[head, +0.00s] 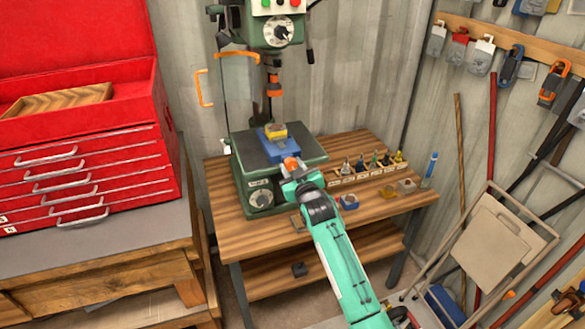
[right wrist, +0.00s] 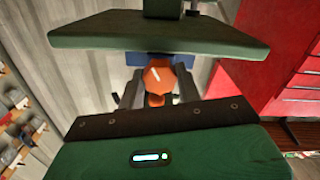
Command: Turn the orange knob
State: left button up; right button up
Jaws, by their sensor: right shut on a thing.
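The orange knob (head: 291,163) is at the near end of the blue vise (head: 277,139) on the green drill press table. In the right wrist view the knob (right wrist: 158,74) is faceted, with a slanted white line on its face. My right gripper (head: 291,170) reaches up to it from the front. In the right wrist view its dark fingers (right wrist: 158,88) stand on both sides of the knob, and it is shut on it. My right arm hides part of the bench in the head view. My left gripper is not in view.
A yellow block (head: 276,130) sits on the vise. The drill head (head: 275,80) hangs above, with an orange-edged guard (head: 205,90) to its left. A rack of small bits (head: 365,170) stands on the wooden bench (head: 330,147). A red tool chest (head: 85,170) is at left.

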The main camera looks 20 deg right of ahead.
jog(key=o, duration=1)
jog(key=shift+s, duration=0.1)
jog(key=s+b, duration=0.4)
jog(key=s, duration=0.9)
jog(key=shift+s+d, duration=0.25)
jog(key=shift+s, duration=0.1)
jog(key=shift+f, duration=0.1)
